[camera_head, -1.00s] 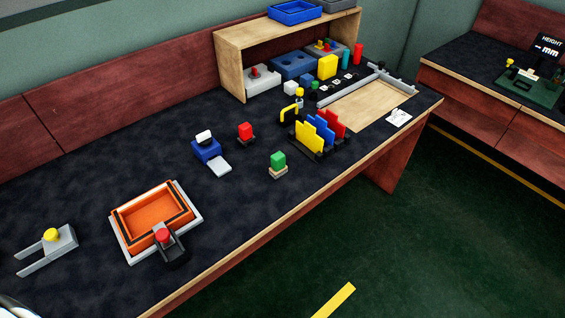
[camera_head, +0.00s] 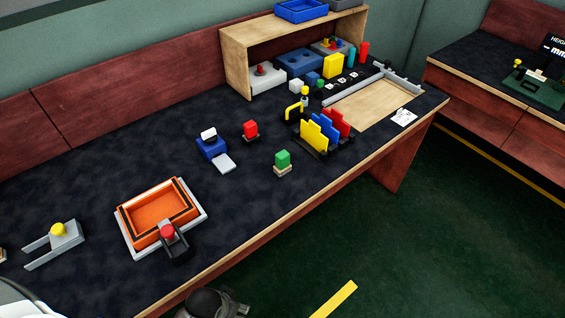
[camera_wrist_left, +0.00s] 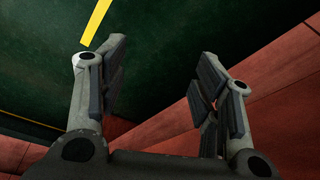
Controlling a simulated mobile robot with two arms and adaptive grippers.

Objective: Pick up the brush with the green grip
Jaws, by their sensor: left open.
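The brush with the green grip (camera_head: 282,159) stands upright near the front edge of the dark bench, with its pale, light-brown base down on the surface. My left gripper (camera_wrist_left: 163,52) is open and empty in the left wrist view, its fingers spread over green floor and the red bench side. In the head view a dark part of my arm (camera_head: 207,303) shows at the bottom edge, below and left of the brush and well apart from it. The brush is not seen in the wrist view. My right gripper is not in view.
A red-gripped item (camera_head: 250,130) and a blue device (camera_head: 211,148) with a pale plate stand behind and left of the brush. A rack with coloured plates (camera_head: 320,135) stands to its right. An orange tray (camera_head: 125,228) lies to the left. Bench between tray and brush is clear.

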